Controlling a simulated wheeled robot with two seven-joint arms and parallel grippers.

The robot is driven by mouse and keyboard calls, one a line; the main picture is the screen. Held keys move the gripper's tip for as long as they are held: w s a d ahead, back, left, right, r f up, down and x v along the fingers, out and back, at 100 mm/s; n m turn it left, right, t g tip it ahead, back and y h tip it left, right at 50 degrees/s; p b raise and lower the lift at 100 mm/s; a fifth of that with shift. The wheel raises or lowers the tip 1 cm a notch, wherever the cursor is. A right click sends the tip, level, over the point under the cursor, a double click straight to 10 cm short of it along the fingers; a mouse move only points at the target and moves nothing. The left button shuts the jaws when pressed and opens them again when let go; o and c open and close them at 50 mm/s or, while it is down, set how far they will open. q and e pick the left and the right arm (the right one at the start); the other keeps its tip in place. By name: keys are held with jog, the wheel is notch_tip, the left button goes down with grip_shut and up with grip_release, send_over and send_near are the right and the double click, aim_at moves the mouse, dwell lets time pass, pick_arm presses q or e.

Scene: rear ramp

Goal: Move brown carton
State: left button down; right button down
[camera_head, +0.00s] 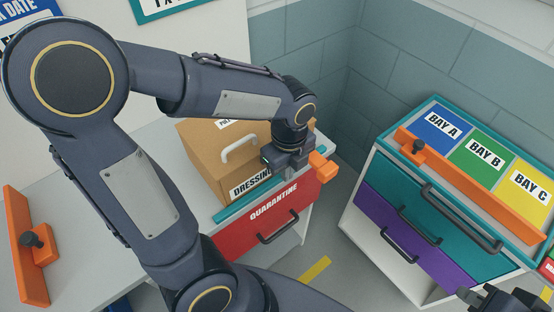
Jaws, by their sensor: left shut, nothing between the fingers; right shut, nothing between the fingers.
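The brown carton (205,160) stands on the pale counter (150,150) in the head view. It has a white handle and a label reading DRESSING, whose end is hidden behind my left gripper. My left arm passes in front of the counter and over the carton's upper part. My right gripper (508,300) shows only in part at the lower right corner, dark, shut and empty, away from the carton.
A red QUARANTINE drawer (258,222) lies below the carton's edge. At right stands a cabinet with BAY A (440,128), BAY B (483,152) and BAY C (528,188) areas and an orange bar (470,186) along its front. Another orange bar (25,262) is at far left.

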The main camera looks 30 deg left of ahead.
pick_arm(q)
jog(key=a, duration=0.1)
jog(key=w+a, duration=0.1)
jog(key=a+f+p, duration=0.1)
jog(key=shift+w+a, duration=0.2)
jog(key=shift+a, duration=0.1)
jog(key=w+a, duration=0.2)
jog(key=a, duration=0.3)
jog(key=w+a, duration=0.2)
jog(key=a, duration=0.4)
jog(key=w+a+p, duration=0.1)
jog(key=w+a, duration=0.2)
jog(key=a, duration=0.3)
